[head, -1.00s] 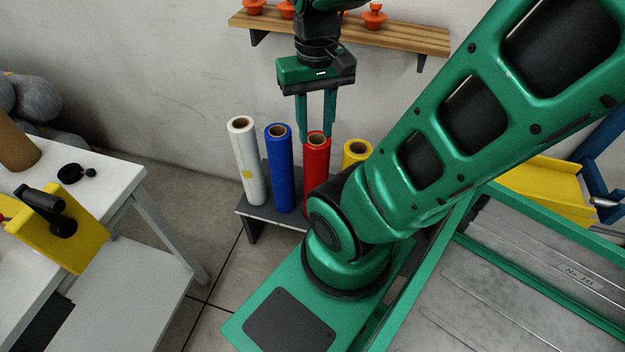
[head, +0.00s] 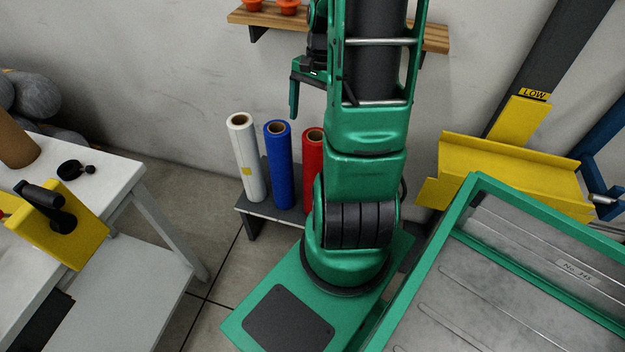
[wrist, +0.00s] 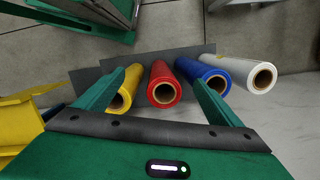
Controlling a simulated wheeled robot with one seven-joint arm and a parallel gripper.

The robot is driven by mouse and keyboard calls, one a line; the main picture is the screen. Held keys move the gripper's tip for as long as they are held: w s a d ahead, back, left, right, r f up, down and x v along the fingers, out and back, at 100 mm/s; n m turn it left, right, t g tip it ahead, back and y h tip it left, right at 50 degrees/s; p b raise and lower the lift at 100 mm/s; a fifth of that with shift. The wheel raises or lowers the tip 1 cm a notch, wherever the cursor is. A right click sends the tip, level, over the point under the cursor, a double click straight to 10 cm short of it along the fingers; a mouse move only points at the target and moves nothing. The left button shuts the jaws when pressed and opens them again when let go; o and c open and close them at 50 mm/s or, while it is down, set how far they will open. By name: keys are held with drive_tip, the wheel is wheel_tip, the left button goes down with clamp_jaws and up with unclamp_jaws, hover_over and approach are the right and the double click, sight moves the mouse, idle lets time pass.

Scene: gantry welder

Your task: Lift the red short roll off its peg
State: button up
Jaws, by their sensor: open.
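The red short roll (head: 312,165) stands upright on a low grey stand (head: 278,215), right of the blue roll; my arm partly covers it in the head view. Its peg is hidden. In the wrist view the red roll (wrist: 162,82) shows its open cardboard core, between my two fingers in the picture. My gripper (head: 294,98) is open and empty, above the rolls and apart from them. In the head view my arm hides part of it. Both green fingers show in the wrist view.
A blue roll (head: 279,165) and a white roll (head: 246,160) stand close to the left of the red one. A yellow roll (wrist: 118,98) is on its other side. A wooden shelf (head: 431,37) with orange objects hangs on the wall above. A white table (head: 110,190) stands left.

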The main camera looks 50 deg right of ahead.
sight(312, 137)
drive_tip(key=shift+w+d+f+m+t+y, duration=0.45)
drive_tip(key=shift+d+f+m, duration=0.6)
drive_tip(key=shift+f, duration=1.8)
drive_tip(key=shift+w+d+f+m+t+y, duration=0.45)
drive_tip(key=shift+f+m, duration=0.95)
drive_tip(key=shift+f, duration=1.5)
drive_tip(key=shift+w+d+f+m+t+y, duration=0.2)
drive_tip(key=shift+w+d+f+m, duration=0.65)
drive_tip(key=shift+f, duration=2)
drive_tip(key=shift+s+d+m, duration=0.2)
drive_tip(key=shift+s+m, duration=0.1)
drive_tip(key=shift+m, duration=0.1)
drive_tip(key=c, duration=2.2)
drive_tip(key=shift+o, duration=0.2)
drive_tip(key=shift+r, duration=0.15)
